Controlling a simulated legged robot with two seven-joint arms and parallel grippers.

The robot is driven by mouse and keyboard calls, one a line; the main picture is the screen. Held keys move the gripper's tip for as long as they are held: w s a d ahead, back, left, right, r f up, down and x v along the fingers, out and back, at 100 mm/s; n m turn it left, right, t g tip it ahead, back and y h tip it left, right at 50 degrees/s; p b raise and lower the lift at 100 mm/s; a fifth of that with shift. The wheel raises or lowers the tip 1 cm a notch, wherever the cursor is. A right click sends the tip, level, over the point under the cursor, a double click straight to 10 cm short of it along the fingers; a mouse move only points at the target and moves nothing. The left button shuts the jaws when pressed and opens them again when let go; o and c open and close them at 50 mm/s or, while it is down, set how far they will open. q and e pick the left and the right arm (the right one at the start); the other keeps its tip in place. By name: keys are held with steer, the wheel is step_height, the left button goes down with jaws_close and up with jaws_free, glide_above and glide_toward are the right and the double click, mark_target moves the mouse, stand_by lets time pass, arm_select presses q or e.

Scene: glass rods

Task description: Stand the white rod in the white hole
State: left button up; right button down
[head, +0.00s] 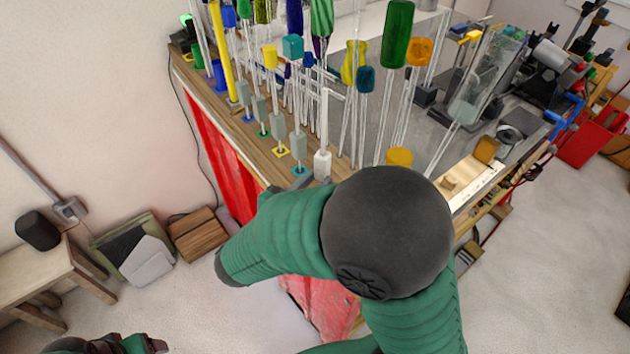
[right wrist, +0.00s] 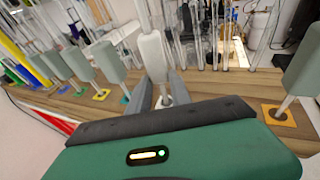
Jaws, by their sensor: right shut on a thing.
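The white rod (head: 324,120) stands about upright at the table's front corner, with a white block (head: 322,163) on its lower part. In the right wrist view the white block (right wrist: 154,52) sits between the grey fingers of my right gripper (right wrist: 161,88), which is shut on it. A small white ring-like patch (right wrist: 164,101), likely the white hole, shows just below the block. I cannot tell whether the rod's lower end is inside it. In the head view my right arm hides most of the gripper. Part of my left arm (head: 110,345) shows at the bottom left edge; its jaws are unclear.
Grey-blocked rods stand in a row along the wooden edge, over yellow (head: 281,151), teal (head: 299,171) and other coloured squares. Tall glass rods with coloured tops, such as a green one (head: 397,35), crowd close behind. An orange square (right wrist: 279,115) lies to the right.

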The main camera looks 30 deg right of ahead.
steer(key=shift+f, duration=0.2)
steer(key=c, duration=1.1)
jaws_free()
steer(key=shift+a, duration=0.2)
